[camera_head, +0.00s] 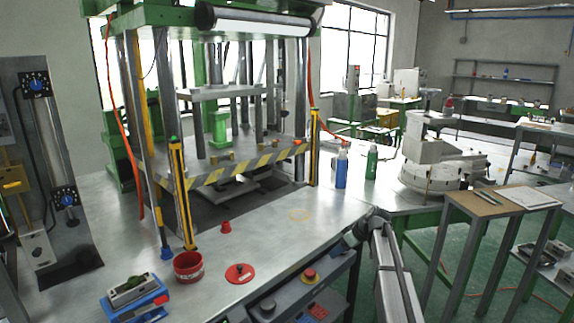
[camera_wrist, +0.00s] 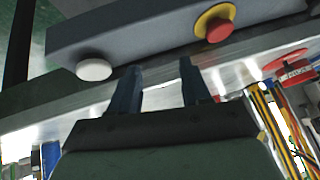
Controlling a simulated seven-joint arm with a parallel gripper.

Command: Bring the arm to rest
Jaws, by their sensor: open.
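My gripper (camera_wrist: 160,72) shows in the wrist view with two dark fingers apart and nothing between them. Beyond the fingertips are the front edge of the metal table and the grey control panel. In the head view my arm (camera_head: 395,275) comes up from the lower right and bends at the table's front edge. Its dark end points down and left beside the edge; the fingers are too small to tell there.
The metal table (camera_head: 290,235) carries a red cup (camera_head: 188,267), a red disc (camera_head: 239,273) and a blue device (camera_head: 135,302). A control panel with a red button (camera_head: 309,275) is below its edge. The press stands behind; a small wooden-topped stand (camera_head: 480,203) is right.

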